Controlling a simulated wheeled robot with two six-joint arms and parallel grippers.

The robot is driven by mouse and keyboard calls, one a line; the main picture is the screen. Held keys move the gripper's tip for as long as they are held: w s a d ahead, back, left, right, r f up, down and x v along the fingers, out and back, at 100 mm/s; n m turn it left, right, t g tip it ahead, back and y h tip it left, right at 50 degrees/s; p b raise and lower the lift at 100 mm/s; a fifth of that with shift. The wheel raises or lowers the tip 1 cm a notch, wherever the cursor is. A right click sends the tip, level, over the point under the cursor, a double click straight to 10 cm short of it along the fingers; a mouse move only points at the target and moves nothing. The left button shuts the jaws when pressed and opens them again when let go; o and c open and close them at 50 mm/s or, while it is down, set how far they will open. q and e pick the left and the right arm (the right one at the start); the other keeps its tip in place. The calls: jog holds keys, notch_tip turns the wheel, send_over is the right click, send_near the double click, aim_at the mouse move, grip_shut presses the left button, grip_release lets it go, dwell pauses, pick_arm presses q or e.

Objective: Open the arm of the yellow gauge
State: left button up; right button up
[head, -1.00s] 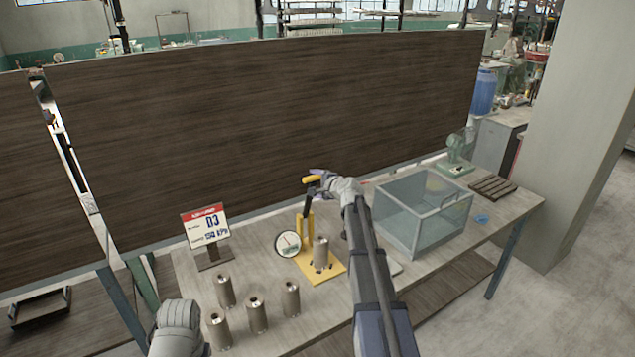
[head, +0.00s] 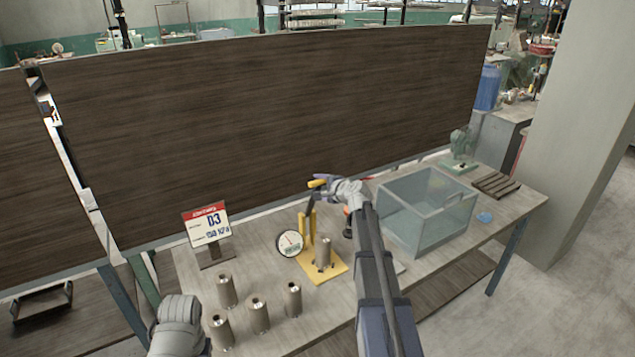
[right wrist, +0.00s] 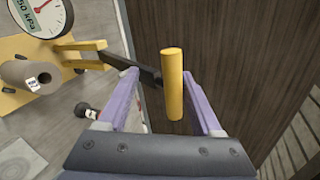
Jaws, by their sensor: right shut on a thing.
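The yellow gauge stands on a yellow base plate (head: 330,270) with a round white dial (head: 289,243) and a yellow upright (head: 304,226). A metal cylinder (head: 323,252) stands on the plate. The gauge's black arm (right wrist: 148,76) rises from the upright and ends in a yellow handle (right wrist: 173,84). My right gripper (head: 320,186) is shut on this handle, with its purple fingers on either side in the right wrist view (right wrist: 165,112). The arm points up, tilted slightly. Of my left arm only a grey part shows at the lower left; its gripper is out of view.
Several metal cylinders (head: 259,316) stand at the front left of the table. A sign (head: 206,224) reading D3 stands behind them. A clear box (head: 425,215) is right of my right arm, with a slatted rack (head: 496,186) beyond. A dark panel (head: 270,120) rises behind.

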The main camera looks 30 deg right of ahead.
pick_arm(q)
jog(key=shift+s+r+p, duration=0.2)
jog(key=shift+r+p, duration=0.55)
jog(key=shift+r, duration=0.4)
pick_arm(e)
jog(key=v, duration=0.5)
jog(key=shift+s+d+r, duration=0.2)
jog(key=shift+s+r, duration=0.05)
jog(key=shift+r, duration=0.2)
